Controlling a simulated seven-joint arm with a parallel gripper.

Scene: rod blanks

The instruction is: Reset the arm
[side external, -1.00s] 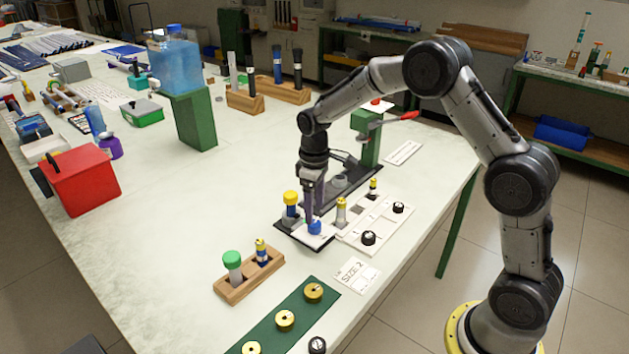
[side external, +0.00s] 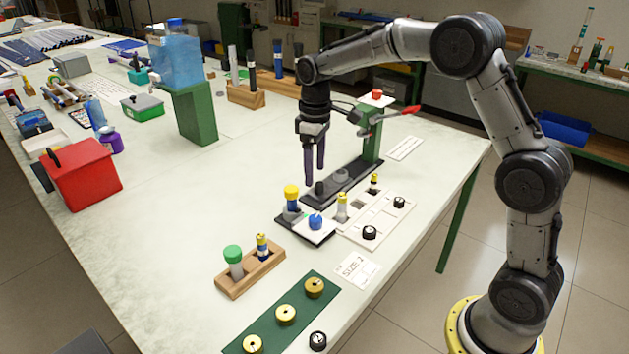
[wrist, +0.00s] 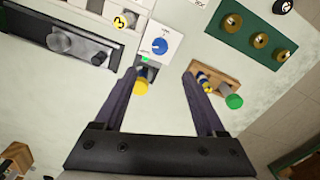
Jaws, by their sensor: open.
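My gripper (side external: 314,182) hangs above the table, pointing down, with its two dark fingers apart and nothing between them. The knob also shows in the wrist view (wrist: 160,46). The fingers are clear of both.
A green-posted press (side external: 371,135) with a red handle stands behind the gripper. A white tray (side external: 372,219) lies to the right. A wooden rack (side external: 247,278) with a green-capped rod and a green mat (side external: 264,325) with brass discs lie in front.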

